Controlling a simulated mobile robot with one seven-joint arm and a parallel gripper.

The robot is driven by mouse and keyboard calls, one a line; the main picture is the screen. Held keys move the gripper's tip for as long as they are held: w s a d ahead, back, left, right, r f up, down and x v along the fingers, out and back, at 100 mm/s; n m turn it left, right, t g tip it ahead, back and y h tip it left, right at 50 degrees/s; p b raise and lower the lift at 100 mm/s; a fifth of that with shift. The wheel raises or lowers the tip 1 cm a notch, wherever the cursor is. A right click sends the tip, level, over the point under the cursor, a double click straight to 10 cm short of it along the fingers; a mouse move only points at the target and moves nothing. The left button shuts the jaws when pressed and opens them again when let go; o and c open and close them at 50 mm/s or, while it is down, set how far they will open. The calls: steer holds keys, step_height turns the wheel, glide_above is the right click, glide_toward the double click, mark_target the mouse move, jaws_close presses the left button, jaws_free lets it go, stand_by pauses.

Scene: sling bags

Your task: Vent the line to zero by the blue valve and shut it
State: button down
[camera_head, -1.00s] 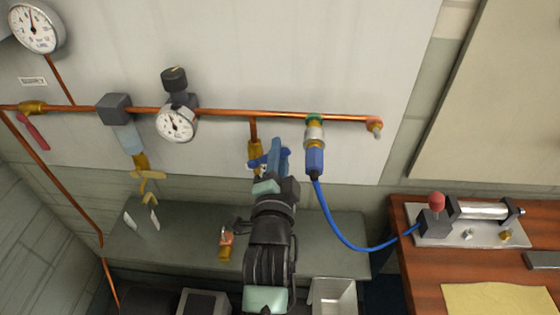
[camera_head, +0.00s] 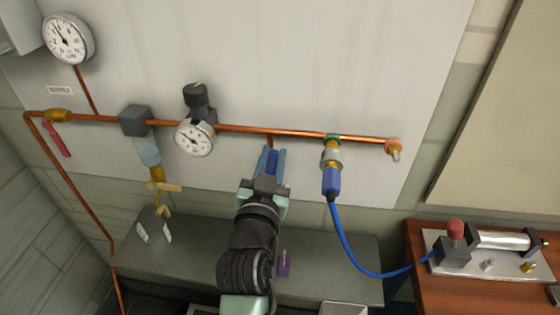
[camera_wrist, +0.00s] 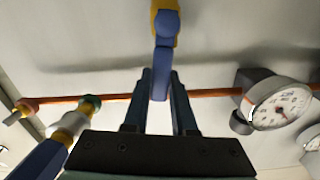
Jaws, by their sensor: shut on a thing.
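The blue valve's lever (camera_wrist: 162,62) hangs between my fingertips in the wrist view, below its yellow body (camera_wrist: 166,8). My gripper (camera_wrist: 160,82) is shut on the lever. In the head view, my gripper (camera_head: 270,160) is just below the copper pipe (camera_head: 290,133) and mostly hides the valve. The round pressure gauge (camera_head: 67,38) is at the upper left, with its needle up and left. A smaller gauge (camera_head: 194,138) sits on the pipe under a dark knob (camera_head: 196,96); its exact reading is too small to tell.
A yellow-handled valve (camera_head: 160,185) and a red lever (camera_head: 58,140) are at the left. A grey shelf (camera_head: 340,250) lies below.

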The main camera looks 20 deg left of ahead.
steer(key=shift+s+a+n, duration=0.1)
steer(key=shift+a+n, duration=0.4)
steer(key=shift+n, duration=0.4)
steer(key=c, duration=0.7)
jaws_free()
steer(key=shift+s, duration=0.1)
steer(key=b+v, duration=0.2)
steer(key=v, duration=1)
steer(key=shift+s+d+r, duration=0.1)
steer(key=shift+s, duration=0.3)
